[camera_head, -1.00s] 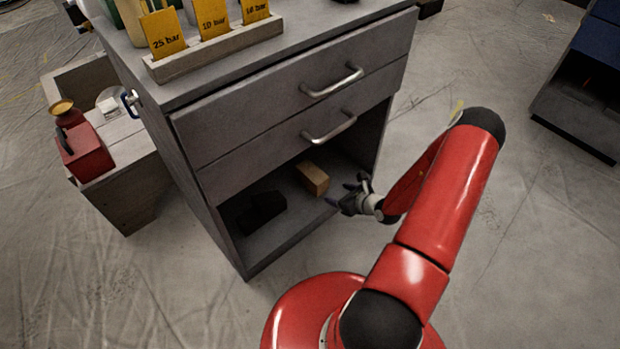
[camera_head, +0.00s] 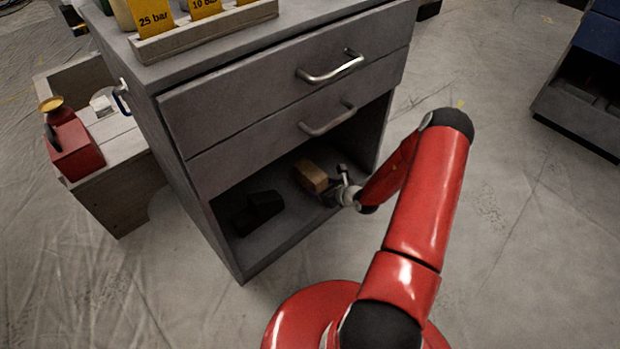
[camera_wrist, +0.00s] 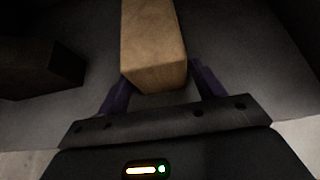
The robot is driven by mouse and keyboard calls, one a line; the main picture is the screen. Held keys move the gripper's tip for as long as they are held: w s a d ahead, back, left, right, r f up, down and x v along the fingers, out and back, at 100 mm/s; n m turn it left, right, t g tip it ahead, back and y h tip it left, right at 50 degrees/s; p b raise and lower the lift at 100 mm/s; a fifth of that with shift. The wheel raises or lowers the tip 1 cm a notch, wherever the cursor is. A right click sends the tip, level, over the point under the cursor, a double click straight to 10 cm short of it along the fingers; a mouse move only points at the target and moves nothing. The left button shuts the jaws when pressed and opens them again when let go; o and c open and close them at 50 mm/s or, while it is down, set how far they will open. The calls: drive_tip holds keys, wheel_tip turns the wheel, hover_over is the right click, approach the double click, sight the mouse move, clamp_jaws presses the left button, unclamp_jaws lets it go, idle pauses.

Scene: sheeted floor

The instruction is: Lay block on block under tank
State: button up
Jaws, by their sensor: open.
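A light wooden block (camera_head: 311,176) lies on the floor of the cabinet's open lower compartment, toward its right side. It also shows in the wrist view (camera_wrist: 152,45), its near end between my fingers. A dark block-like object (camera_head: 259,211) lies to its left in the same compartment; part of it shows at the left of the wrist view (camera_wrist: 40,68). My gripper (camera_head: 335,182) is inside the compartment's front, open, with its purple fingers (camera_wrist: 160,92) on either side of the wooden block's near end. Whether the fingers touch it, I cannot tell. I see no tank that I can identify for sure.
The grey cabinet (camera_head: 245,110) has two closed drawers with metal handles above the compartment. A tray with yellow pressure cards (camera_head: 205,33) stands on top.

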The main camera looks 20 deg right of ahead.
sight(317, 176)
drive_tip(key=shift+c, duration=0.2)
drive_tip(key=c, duration=0.8)
drive_tip(key=shift+o, duration=0.2)
drive_tip(key=shift+r+p, duration=1.85)
drive_tip(key=shift+r, duration=0.7)
